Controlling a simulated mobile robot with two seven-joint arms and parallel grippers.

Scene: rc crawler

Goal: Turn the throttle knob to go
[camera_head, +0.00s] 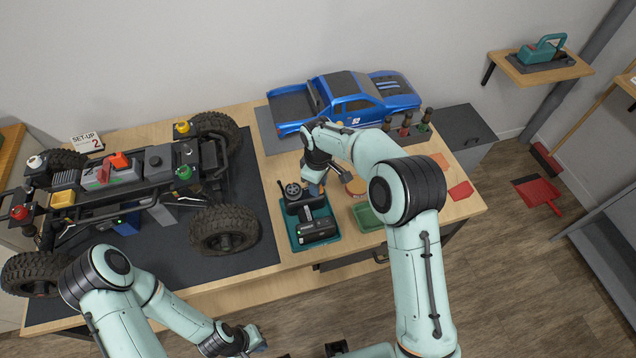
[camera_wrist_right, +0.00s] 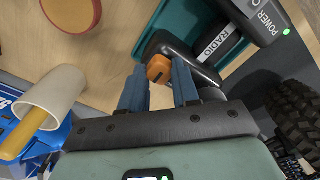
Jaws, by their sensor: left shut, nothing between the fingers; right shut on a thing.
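The black radio transmitter (camera_head: 317,229) lies in a teal tray (camera_head: 297,244) on the workbench, with a round wheel at its far end. In the right wrist view the radio (camera_wrist_right: 225,42) shows the words RADIO and POWER and a lit green light. An orange knob (camera_wrist_right: 159,69) with a dark mark sits on its black housing. My right gripper (camera_wrist_right: 160,88) is shut on this knob, a blue finger on each side. In the head view my right gripper (camera_head: 316,190) hides the knob. My left gripper (camera_head: 250,342) is shut and empty, low in front of the bench.
The crawler chassis (camera_head: 130,180) with large tyres stands on a dark mat left of the radio. A blue truck body (camera_head: 345,100) lies behind. A green tray (camera_head: 367,216) is right of the radio.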

